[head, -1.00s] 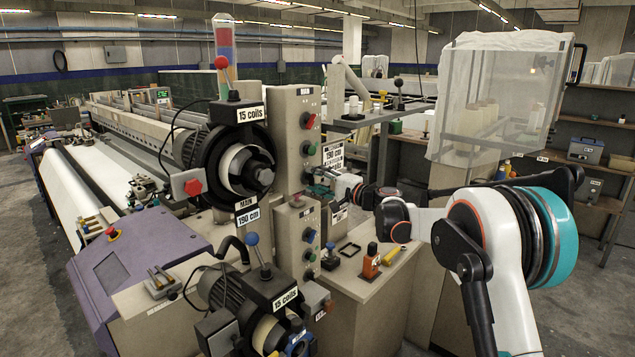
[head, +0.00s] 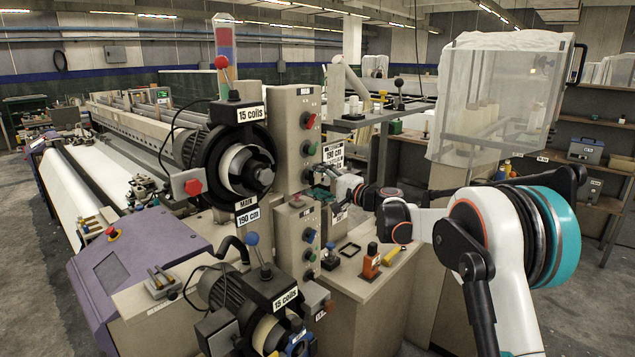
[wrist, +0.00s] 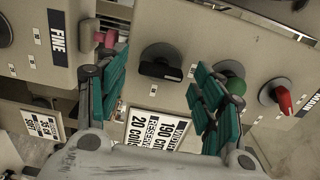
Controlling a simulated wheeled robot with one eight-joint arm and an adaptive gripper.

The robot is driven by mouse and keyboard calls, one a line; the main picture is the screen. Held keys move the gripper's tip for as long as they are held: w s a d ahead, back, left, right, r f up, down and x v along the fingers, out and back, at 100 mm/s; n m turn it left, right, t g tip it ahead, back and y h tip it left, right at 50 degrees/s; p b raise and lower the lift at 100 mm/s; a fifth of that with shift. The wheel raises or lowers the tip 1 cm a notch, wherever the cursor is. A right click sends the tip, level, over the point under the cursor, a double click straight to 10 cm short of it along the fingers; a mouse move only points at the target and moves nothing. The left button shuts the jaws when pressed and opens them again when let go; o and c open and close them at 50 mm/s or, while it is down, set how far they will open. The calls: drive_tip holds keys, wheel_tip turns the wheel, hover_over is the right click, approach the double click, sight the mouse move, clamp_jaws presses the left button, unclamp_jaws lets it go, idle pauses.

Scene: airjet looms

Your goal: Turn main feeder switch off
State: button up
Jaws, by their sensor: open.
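The panel labelled MAIN (head: 304,100) stands upright beside the large feeder drum. It carries a red knob (head: 310,120) and a green knob (head: 309,148). In the wrist view the red knob (wrist: 281,97), the green knob (wrist: 231,78) and a black knob (wrist: 160,63) lie in a row, with the MAIN label at the right. My gripper (head: 319,193) is at the lower part of this panel. In the wrist view its green-padded fingers (wrist: 161,78) are spread wide, with the black knob showing between them. Contact with the knob cannot be told.
A second panel (head: 296,226) with blue and green knobs stands just below; a FINE panel (wrist: 61,45) shows in the wrist view.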

drive_tip(key=v, duration=1.1)
drive_tip(key=shift+s+d, duration=0.25)
drive_tip(key=shift+s, duration=0.05)
